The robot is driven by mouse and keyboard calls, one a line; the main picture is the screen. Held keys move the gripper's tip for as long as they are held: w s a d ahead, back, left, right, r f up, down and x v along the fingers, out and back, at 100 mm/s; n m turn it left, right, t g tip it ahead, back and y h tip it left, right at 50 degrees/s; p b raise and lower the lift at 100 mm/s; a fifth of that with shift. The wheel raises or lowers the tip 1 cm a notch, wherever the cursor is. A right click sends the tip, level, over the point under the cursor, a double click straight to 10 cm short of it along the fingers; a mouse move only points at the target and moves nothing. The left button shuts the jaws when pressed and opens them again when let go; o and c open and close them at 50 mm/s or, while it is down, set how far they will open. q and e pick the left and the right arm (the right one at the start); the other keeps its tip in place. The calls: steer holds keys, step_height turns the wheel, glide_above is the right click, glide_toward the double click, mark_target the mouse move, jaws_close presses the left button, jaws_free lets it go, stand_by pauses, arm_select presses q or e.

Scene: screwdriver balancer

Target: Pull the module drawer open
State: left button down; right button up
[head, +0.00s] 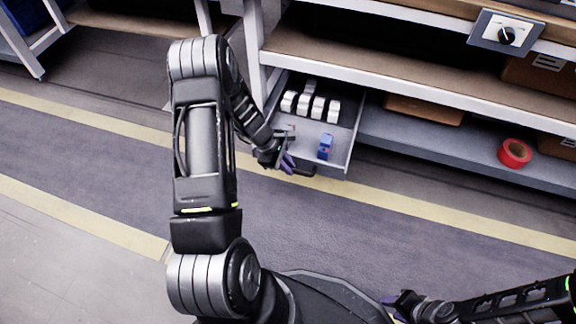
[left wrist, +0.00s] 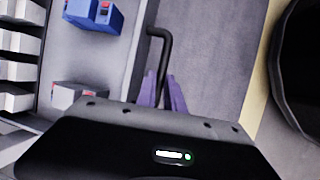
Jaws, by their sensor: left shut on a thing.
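The module drawer (head: 342,146) is pulled out from under the bench shelf, its grey tray showing. Its dark bar handle (head: 305,171) is on the front edge. My left gripper (head: 288,163) is at that handle. In the left wrist view, the purple fingers of my left gripper (left wrist: 163,92) are shut around the lower part of the black handle (left wrist: 162,50). A blue module (head: 325,147) stands in the drawer near the front, and several white modules (head: 310,105) stand in a row behind it. My right gripper (head: 402,304) is at the bottom edge; its jaw opening is unclear.
A red tape roll (head: 515,153) lies on the grey lower shelf (head: 420,135) to the right of the drawer. A panel with a black knob (head: 506,36) is on the bench above. The floor (head: 390,245) in front of the drawer is clear.

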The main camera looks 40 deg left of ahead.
arm_select(q)
steer(key=c, duration=1.5)
jaws_free()
steer(key=shift+o, duration=0.2)
steer(key=shift+r, duration=0.1)
steer(key=p+v, duration=0.3)
steer(key=v, duration=0.4)
steer(key=shift+a+r, duration=0.2)
steer(key=shift+r, duration=0.05)
